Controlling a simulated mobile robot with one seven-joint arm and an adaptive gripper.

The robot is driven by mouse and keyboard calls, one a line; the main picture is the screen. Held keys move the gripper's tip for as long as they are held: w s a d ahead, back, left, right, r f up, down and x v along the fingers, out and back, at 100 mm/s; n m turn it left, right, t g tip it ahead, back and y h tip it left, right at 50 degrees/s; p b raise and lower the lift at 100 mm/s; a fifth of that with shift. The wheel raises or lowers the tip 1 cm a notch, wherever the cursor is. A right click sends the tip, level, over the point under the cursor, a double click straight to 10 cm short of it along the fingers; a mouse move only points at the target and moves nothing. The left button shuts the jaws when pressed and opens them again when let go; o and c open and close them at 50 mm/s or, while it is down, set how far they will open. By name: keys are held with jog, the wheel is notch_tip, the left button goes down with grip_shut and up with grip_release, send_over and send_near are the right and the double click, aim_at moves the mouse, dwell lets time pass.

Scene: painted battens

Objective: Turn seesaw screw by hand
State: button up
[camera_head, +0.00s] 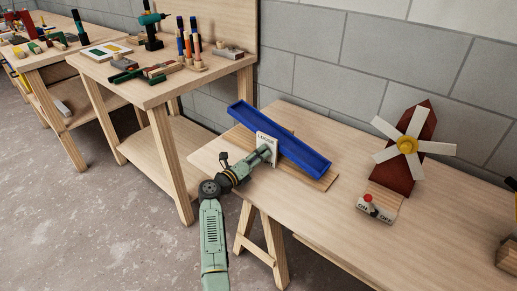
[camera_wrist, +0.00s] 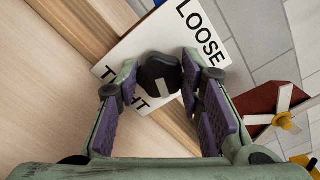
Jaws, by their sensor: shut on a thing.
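The seesaw is a long blue trough (camera_head: 288,143) on a wooden base (camera_head: 322,181), tilted in the head view. A white plate (camera_head: 262,138) stands at its middle; in the wrist view the plate (camera_wrist: 128,50) reads LOOSE and TIGHT. The dark screw knob (camera_wrist: 158,70) with a pale pointer mark sits on the plate. My gripper (camera_wrist: 160,84) is shut on the knob, with a purple-padded finger on each side. In the head view my gripper (camera_head: 268,150) reaches the plate from the front and hides the knob.
A windmill (camera_head: 408,146) and an ON/OFF switch box (camera_head: 378,206) stand on the same workbench (camera_head: 300,215), right of the seesaw. A second bench (camera_head: 115,77) at the left holds several tools. The bench front between seesaw and switch is clear.

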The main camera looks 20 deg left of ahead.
jog(key=n+p, duration=0.3)
jog(key=shift+r+n, duration=0.15)
jog(key=shift+n, duration=0.25)
jog(key=n+p, duration=0.1)
jog(key=n, duration=0.1)
jog(key=shift+n, duration=0.3)
jog(key=n, duration=0.3)
jog(key=shift+f+n+p, duration=0.3)
jog(key=shift+p, duration=0.05)
jog(key=shift+n, duration=1.9)
jog(key=o, duration=1.2)
jog(key=shift+c, duration=0.2)
